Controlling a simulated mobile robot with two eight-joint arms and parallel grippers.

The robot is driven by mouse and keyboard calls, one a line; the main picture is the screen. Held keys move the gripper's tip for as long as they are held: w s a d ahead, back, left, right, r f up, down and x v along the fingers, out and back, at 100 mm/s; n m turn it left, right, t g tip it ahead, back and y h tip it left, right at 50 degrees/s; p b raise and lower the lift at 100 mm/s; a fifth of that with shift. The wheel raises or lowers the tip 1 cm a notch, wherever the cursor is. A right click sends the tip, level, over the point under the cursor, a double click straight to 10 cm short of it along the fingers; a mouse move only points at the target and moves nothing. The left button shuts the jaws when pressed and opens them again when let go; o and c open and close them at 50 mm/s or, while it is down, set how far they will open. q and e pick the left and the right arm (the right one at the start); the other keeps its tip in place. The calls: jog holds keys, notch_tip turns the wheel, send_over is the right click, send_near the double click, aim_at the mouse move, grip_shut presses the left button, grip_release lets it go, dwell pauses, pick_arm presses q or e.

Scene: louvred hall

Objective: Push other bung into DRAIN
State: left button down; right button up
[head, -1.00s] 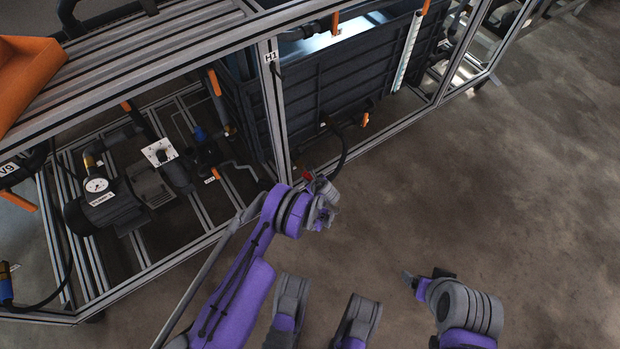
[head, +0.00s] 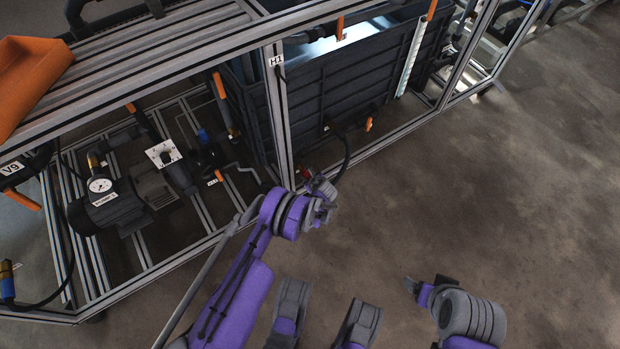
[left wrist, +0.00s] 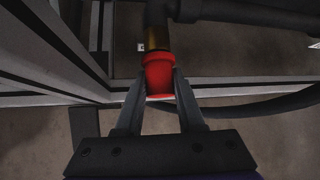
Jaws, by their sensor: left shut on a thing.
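A red bung (left wrist: 158,74) sits between the two fingers of my left gripper (head: 314,181), which is shut on it. In the left wrist view the bung's far end meets the end of a brass pipe stub (left wrist: 157,38) under a dark pipe. They look in line and touching; how deep the bung sits is hidden. In the head view only a small bit of red (head: 305,171) shows beside the left gripper, by the frame's lower rail. My right gripper (head: 411,285) is over bare floor, well apart from the frame; its jaws are too small to read. No DRAIN label is readable.
Aluminium frame posts and rails (head: 281,120) stand close to my left gripper. A dark ribbed tank (head: 345,85) and a black hose (head: 346,155) are just beyond. A pump (head: 112,206) is at the left. The floor (head: 480,200) to the right is clear.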

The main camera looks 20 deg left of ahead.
pick_arm(q)
jog(key=shift+c, duration=2.2)
grip_release()
jog(key=s+d+r+p, duration=0.2)
jog(key=s+d, duration=0.2)
jog(key=shift+s+d+r, duration=0.25)
jog(key=shift+d+r, duration=0.1)
jog(key=shift+r, duration=0.05)
jog(key=p+v, duration=0.2)
jog(key=v, duration=0.8)
jog(key=shift+s+d+r+p, duration=0.2)
jog(key=shift+r+p, duration=0.1)
